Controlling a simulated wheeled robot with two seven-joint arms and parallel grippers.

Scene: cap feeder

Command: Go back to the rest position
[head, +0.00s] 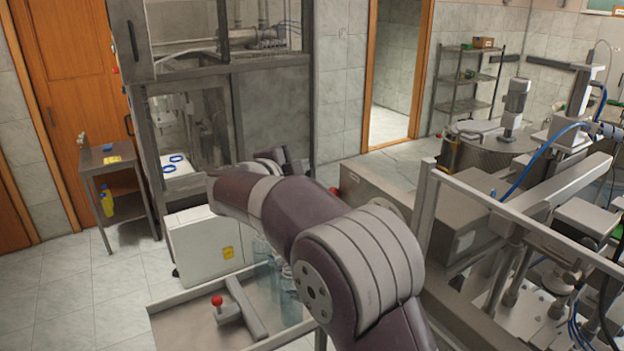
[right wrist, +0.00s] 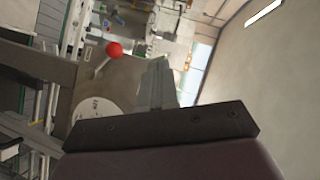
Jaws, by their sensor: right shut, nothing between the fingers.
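My right arm reaches up from the bottom of the head view and bends to the left. Its hand end is partly hidden behind my forearm, so the fingers do not show clearly there. In the right wrist view my right gripper (right wrist: 158,68) is shut, with its fingers together and nothing between them. It is in the air, apart from any object. My left gripper is not in view.
A metal tray table (head: 185,325) with a red-knobbed lever (head: 217,301) stands below my arm. A white cabinet (head: 205,245) stands behind it. Machinery with a metal rail (head: 530,230) fills the right. A small side table (head: 110,160) is at left, with open floor before it.

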